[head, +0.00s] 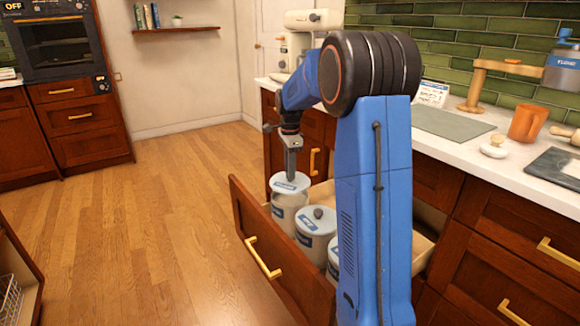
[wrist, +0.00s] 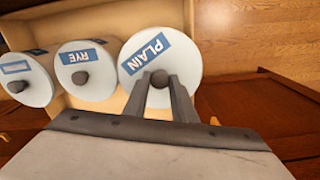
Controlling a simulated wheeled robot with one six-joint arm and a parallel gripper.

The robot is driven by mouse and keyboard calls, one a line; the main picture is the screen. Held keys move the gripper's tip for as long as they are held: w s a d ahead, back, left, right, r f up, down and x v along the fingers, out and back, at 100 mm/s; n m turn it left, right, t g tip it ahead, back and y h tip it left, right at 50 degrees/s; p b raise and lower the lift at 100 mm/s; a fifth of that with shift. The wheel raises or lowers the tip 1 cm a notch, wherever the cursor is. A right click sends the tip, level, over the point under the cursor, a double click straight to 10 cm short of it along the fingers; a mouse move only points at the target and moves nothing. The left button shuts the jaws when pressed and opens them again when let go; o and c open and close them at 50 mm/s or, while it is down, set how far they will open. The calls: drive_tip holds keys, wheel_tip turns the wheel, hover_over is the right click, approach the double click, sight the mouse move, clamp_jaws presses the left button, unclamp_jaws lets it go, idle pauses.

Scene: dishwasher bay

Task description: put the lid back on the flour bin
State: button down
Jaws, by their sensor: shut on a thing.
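My gripper (head: 290,172) is shut on the knob of a round white lid (head: 282,186) with a blue label. In the wrist view, my fingers (wrist: 160,84) close on the knob of this lid (wrist: 185,55), whose label reads PLAIN. The lid is level at the mouth of the farthest clear bin (head: 286,210) in the open drawer; I cannot tell whether it rests fully on the rim. A second bin (head: 313,243) beside it has its lid on, marked RYE (wrist: 88,88) in the wrist view. A third lidded bin (head: 332,262) is mostly hidden behind my arm.
The wooden drawer (head: 255,225) stands pulled out, with its gold handle (head: 263,258) toward the open floor (head: 150,230). The counter behind holds a grey mat (head: 440,123), an orange mug (head: 525,122), a dark slab (head: 556,168) and a wooden stand (head: 475,90).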

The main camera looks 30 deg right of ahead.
drive_tip(key=shift+f, duration=2.2)
drive_tip(key=shift+f, duration=0.15)
idle(0.6)
drive_tip(key=c, duration=0.9)
unclamp_jaws()
drive_tip(key=shift+r, duration=3.5)
